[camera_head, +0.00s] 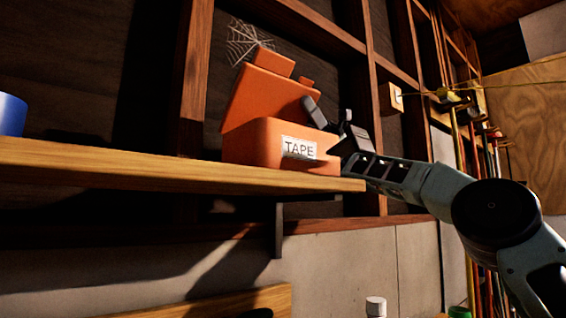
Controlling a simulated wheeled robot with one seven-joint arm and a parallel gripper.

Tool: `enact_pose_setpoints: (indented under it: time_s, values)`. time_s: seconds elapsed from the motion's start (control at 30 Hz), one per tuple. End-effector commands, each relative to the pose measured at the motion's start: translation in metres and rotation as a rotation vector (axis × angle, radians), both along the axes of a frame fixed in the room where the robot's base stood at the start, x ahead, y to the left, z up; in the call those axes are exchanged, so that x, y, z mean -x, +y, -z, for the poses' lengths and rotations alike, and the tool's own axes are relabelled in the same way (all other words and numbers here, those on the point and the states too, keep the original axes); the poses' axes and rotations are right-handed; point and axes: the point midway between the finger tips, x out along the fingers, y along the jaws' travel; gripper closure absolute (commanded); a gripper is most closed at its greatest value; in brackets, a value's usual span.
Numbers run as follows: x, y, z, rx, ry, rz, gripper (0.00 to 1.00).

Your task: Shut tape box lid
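The orange tape box (255,142) stands on a wooden shelf, with a white label reading TAPE on its front. Its orange lid (262,93) is raised and leans back behind the box. My gripper (328,112) is at the right side of the box, with its two fingers spread apart. One finger is close to the right edge of the lid; I cannot tell whether they touch. Nothing shows between the fingers. The inside of the box is hidden from this low viewpoint.
The wooden shelf (150,170) ends just right of the box. A blue round object (11,114) stands at the shelf's far left. Wall studs rise behind the box, and an outlet (396,97) and hanging tools (480,130) are to the right. The shelf between is clear.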

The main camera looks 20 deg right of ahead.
Motion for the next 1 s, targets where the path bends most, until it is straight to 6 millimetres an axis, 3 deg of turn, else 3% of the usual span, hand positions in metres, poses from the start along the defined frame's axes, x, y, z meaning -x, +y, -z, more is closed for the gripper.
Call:
enact_pose_setpoints:
  time_s: [0.37, 1.0]
  values:
    - [-0.002, -0.004, -0.001, -0.001, 0.002, 0.001, 0.60]
    - [-0.021, -0.049, -0.003, -0.001, 0.002, 0.001, 0.60]
